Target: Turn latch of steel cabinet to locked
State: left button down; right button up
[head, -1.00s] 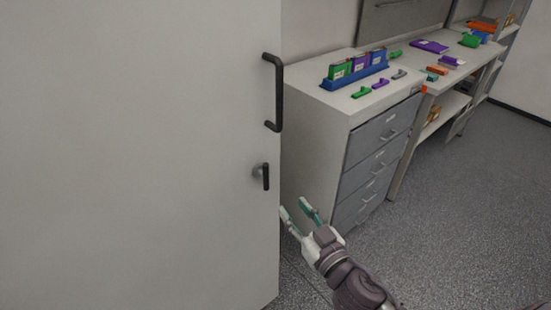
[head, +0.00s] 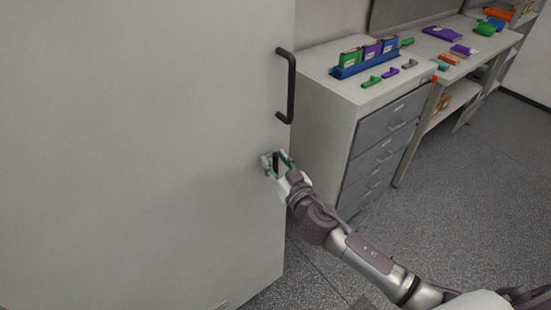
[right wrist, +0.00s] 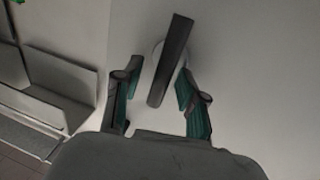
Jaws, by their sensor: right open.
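The steel cabinet (head: 130,150) shows as a large pale grey door filling the left of the head view. Its black latch (head: 276,162) sits near the door's right edge, below the long black handle (head: 287,87), and looks close to upright. My right gripper (head: 276,160) is at the latch. In the right wrist view the latch (right wrist: 171,60) is a dark bar, slightly tilted, between the two open fingers (right wrist: 156,90) and apart from both. The gripper partly hides the latch's base in the head view. My left gripper is not in view.
A drawer unit (head: 318,110) stands right of the cabinet, with a blue tray (head: 362,66) of coloured cases on top. A workbench (head: 435,50) with small items is behind it. The floor (head: 460,200) at the right is open.

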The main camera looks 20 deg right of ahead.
grip_shut()
